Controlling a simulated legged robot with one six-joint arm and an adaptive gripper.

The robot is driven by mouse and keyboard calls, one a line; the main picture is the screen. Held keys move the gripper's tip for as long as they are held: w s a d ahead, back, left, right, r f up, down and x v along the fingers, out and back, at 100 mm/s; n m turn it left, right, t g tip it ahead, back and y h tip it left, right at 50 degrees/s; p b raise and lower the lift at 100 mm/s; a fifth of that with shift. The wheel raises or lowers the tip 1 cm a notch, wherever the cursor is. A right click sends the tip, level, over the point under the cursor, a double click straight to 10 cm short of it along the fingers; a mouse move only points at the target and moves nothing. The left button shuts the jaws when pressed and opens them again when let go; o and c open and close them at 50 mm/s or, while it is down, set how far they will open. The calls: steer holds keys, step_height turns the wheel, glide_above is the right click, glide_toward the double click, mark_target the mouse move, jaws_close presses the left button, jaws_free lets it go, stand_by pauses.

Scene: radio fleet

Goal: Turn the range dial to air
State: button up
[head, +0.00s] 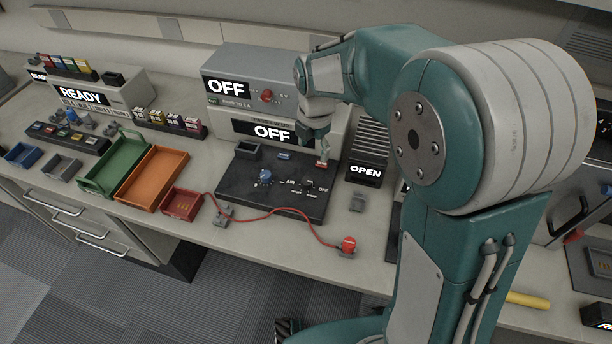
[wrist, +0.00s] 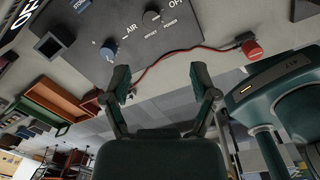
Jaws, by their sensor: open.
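A dark control panel (head: 235,190) lies on the bench. It bears a black dial (head: 309,186) between the labels AIR and OFF. In the wrist view the black dial (wrist: 152,18) is near the top, with AIR on its left and OFF on its right; its pointer is too small to read surely. A blue knob (head: 265,176) sits left of it, also in the wrist view (wrist: 109,50). My gripper (head: 324,151) is over the panel's back right part, apart from the dial. In the wrist view its fingers (wrist: 160,82) are spread with nothing between them.
Displays reading OFF (head: 228,88) stand behind the panel. A red cable (head: 275,211) runs along its front to a red plug (head: 348,244). Green (head: 92,184), orange (head: 130,192) and red (head: 168,205) trays stand left. An OPEN sign (head: 365,172) stands right.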

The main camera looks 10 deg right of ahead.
mark_target(307, 180)
steer(key=f+n, duration=0.1)
steer(key=f, duration=0.3)
steer(key=w+a+f+n, duration=0.1)
steer(key=f, duration=0.4)
steer(key=f+n, duration=0.1)
steer(key=f, duration=0.4)
steer(key=shift+w+a+g, duration=0.2)
steer(key=shift+w+g, duration=0.1)
jaws_close()
